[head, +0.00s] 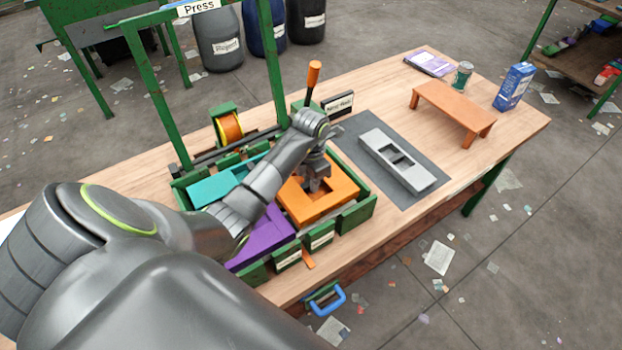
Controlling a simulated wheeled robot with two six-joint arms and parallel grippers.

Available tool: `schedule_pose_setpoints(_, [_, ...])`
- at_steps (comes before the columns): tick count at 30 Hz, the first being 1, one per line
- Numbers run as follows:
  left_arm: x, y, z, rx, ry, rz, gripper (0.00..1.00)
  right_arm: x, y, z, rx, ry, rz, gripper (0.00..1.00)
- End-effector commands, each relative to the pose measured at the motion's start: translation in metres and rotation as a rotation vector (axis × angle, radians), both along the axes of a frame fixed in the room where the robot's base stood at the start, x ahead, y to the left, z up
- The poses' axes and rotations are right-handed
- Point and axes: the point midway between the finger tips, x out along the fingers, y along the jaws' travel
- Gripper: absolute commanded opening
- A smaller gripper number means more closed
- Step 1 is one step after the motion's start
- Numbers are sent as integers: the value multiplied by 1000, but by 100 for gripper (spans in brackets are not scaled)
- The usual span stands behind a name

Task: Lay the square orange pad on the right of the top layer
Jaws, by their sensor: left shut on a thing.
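The square orange pad (343,190) has a recess in its middle and is at the right part of the green-walled press box (357,215). My left gripper (315,187) reaches down into the recess and is shut on the pad. The pad looks about level with the box walls; I cannot tell whether it rests on what is below. A purple pad (262,238) lies at the front left and a turquoise pad (212,188) at the back left of the box. My left arm hides part of both. My right gripper is out of view.
Green press posts (273,65) and an orange-handled lever (313,75) stand behind the box. A grey slotted block (396,160) lies on a dark mat (358,150) to the right. Farther right are a small orange bench (452,108), a can (462,75) and a blue carton (514,87).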

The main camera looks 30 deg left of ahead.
Motion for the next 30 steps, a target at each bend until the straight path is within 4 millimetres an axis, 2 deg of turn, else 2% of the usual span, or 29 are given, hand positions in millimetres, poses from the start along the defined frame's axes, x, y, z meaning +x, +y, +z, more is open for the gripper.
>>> schedule_pose_setpoints(1, [0, 0, -12, 0, 0, 0, 0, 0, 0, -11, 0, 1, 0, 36])
schedule_pose_setpoints(2, [0, 0, -13, 0, 0, 0, 0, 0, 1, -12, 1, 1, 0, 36])
schedule_pose_setpoints(13, [0, 0, -13, 0, -1, 0, 0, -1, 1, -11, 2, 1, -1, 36])
schedule_pose_setpoints(25, [0, 0, -28, 0, 0, 0, 0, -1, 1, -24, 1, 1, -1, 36])
schedule_pose_setpoints(26, [0, 0, -27, 0, 0, 0, 21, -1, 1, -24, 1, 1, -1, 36])
schedule_pose_setpoints(30, [0, 0, -26, 0, 0, 0, 39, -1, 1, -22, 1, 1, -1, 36])
